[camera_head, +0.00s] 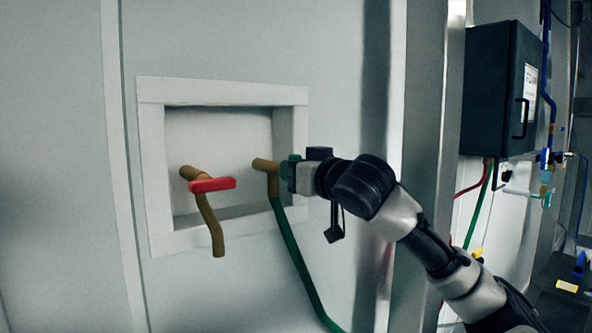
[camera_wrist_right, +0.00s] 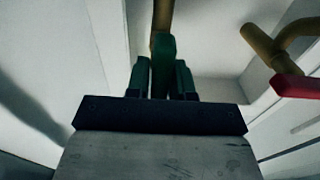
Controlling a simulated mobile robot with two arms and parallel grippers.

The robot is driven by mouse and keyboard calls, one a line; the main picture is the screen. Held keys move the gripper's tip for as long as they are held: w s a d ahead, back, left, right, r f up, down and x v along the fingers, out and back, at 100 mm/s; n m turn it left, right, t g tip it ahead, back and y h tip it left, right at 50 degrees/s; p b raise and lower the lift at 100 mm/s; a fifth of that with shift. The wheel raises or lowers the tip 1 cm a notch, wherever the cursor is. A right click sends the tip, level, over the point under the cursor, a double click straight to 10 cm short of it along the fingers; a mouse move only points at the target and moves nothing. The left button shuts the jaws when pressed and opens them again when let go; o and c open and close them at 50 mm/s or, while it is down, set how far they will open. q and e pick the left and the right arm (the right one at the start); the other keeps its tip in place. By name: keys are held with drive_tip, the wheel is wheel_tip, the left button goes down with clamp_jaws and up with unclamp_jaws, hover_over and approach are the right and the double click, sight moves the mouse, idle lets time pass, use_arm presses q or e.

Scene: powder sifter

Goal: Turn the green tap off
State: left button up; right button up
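The green tap has a brass pipe (camera_head: 265,165) and a green handle (camera_wrist_right: 163,62), in the right part of a framed wall recess. A green hose (camera_head: 290,240) runs down from it. My right gripper (camera_head: 291,172) reaches in from the right and is at this handle. In the right wrist view its two fingers (camera_wrist_right: 164,80) lie close on both sides of the green handle and appear shut on it. In the head view the gripper hides most of the handle. My left gripper is in neither view.
A brass tap with a red handle (camera_head: 212,185) is left of the green one; its bent spout (camera_head: 212,228) hangs free. The recess has a raised pale frame (camera_head: 152,170). A dark wall box (camera_head: 490,90) with pipes is at the far right.

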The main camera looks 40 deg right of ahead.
clamp_jaws()
drive_tip(key=shift+n, duration=0.3)
drive_tip(key=n+p, duration=0.1)
drive_tip(key=n, duration=0.1)
drive_tip(key=shift+a+n+p, duration=0.1)
drive_tip(key=shift+n+p, duration=0.2)
drive_tip(key=n+p, duration=0.2)
drive_tip(key=n, duration=0.2)
drive_tip(key=shift+a+n, duration=0.1)
drive_tip(key=shift+n, duration=0.2)
drive_tip(key=n+p, duration=0.2)
drive_tip(key=n, duration=0.3)
drive_tip(key=shift+a+f, duration=0.15)
drive_tip(key=shift+f+n+p, duration=0.15)
drive_tip(key=shift+n+p, duration=0.4)
drive_tip(key=shift+n, duration=0.7)
drive_tip(key=shift+f+n+p, duration=0.1)
drive_tip(key=shift+n+p, duration=0.45)
drive_tip(key=shift+n, duration=0.7)
